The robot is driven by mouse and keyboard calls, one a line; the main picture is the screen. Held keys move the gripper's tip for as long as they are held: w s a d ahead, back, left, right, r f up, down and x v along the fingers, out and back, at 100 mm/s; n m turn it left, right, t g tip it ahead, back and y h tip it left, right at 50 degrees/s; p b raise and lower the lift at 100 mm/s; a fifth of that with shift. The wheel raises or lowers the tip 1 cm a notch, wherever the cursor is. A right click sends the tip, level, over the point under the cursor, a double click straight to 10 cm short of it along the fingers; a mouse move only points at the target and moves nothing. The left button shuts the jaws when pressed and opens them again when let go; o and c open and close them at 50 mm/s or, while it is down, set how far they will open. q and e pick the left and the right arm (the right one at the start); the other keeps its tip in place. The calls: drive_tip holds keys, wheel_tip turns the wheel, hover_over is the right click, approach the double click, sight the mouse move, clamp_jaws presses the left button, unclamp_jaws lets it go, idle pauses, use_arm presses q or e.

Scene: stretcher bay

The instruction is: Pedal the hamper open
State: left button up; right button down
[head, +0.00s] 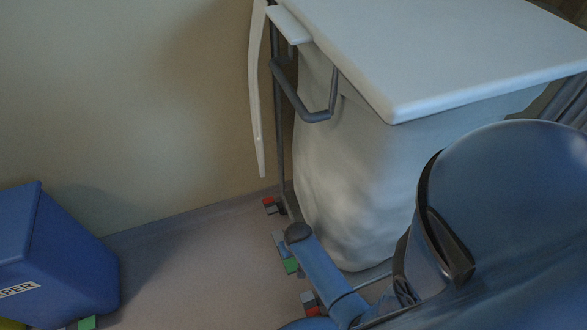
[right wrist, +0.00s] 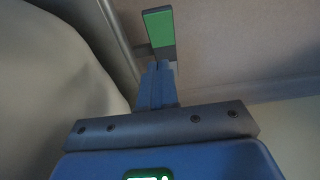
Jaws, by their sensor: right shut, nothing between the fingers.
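The hamper's pale lid (head: 450,50) lies flat and shut over its white bag (head: 345,190) in the head view. Low at its front is a green pedal (head: 291,266), partly hidden by my right arm; it also shows in the right wrist view (right wrist: 158,27). My right gripper (right wrist: 160,66) is shut and empty, its fingertips just short of the pedal in that picture. I cannot tell whether they touch it. In the head view my right arm reaches down beside the pedal, and the fingers are not clearly seen. My left gripper is not in view.
Red-marked parts (head: 270,204) sit low on the hamper's frame, and a grey handle (head: 312,116) sticks out under the lid. A blue bin (head: 60,255) with a label and green pedal stands at lower left. Floor between bin and hamper is clear; a wall stands behind.

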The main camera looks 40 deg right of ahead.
drive_tip(key=f+b, duration=0.1)
drive_tip(key=f, duration=0.2)
drive_tip(key=f+b, duration=0.2)
drive_tip(key=f, duration=0.1)
drive_tip(key=w+f+b, duration=0.1)
drive_tip(key=f+b, duration=0.1)
drive_tip(key=f, duration=0.1)
drive_tip(key=shift+d+f, duration=0.1)
drive_tip(key=shift+d, duration=0.05)
drive_tip(key=shift+s+f+b, duration=0.25)
drive_tip(key=shift+f+b, duration=0.25)
drive_tip(key=shift+f, duration=0.25)
drive_tip(key=shift+s+f, duration=0.1)
drive_tip(key=shift+f, duration=0.05)
